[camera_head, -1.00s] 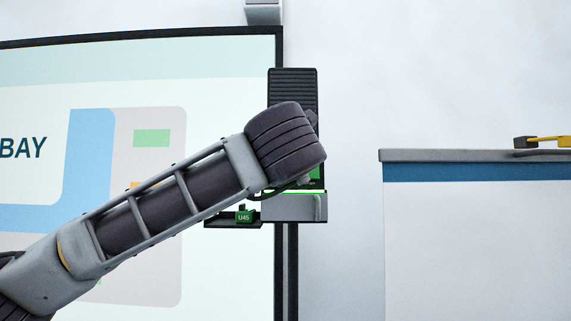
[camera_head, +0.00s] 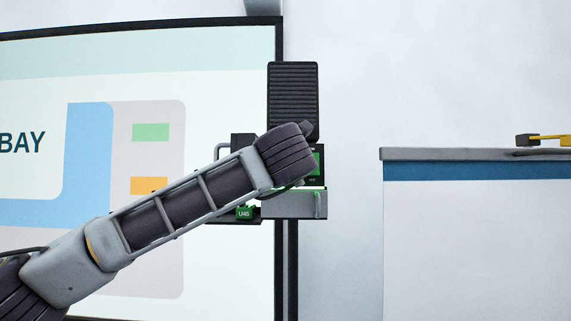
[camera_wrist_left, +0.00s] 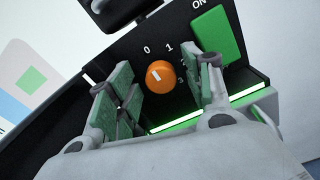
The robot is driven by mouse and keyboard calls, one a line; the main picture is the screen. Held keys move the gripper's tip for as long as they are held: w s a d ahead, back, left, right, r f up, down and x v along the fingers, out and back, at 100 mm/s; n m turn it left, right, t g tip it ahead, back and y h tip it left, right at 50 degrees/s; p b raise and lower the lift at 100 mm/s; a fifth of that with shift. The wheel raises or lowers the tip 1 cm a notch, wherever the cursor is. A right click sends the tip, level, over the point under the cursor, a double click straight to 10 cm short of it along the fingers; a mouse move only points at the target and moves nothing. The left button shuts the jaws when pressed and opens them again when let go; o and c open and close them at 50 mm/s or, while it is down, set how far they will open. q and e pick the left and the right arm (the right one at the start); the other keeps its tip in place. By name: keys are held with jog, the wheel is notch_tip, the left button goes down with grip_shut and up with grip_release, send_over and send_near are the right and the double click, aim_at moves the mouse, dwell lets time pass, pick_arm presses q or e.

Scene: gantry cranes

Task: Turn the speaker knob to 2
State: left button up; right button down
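The speaker knob (camera_wrist_left: 161,77) is orange and round, on a black panel in the left wrist view. Its short white mark points up and slightly left, roughly toward the 0. The labels 0 and 1 show above it; marks to its right are partly hidden by a finger. My left gripper (camera_wrist_left: 158,88) is open, its green-padded fingers spread left and right of the knob, with gaps on both sides. Contact is not visible. In the head view the black speaker (camera_head: 293,92) stands above the unit, and my left forearm hides the knob and gripper. My right gripper is not in view.
A green ON button (camera_wrist_left: 216,48) sits close to the right finger. A lit green strip and grey ledge (camera_head: 290,205) lie below the panel. A green U45 block (camera_head: 244,212) sits left of the ledge. A large screen (camera_head: 60,90) stands left, a white-sided counter (camera_head: 470,240) right.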

pick_arm(q)
jog(key=c, duration=1)
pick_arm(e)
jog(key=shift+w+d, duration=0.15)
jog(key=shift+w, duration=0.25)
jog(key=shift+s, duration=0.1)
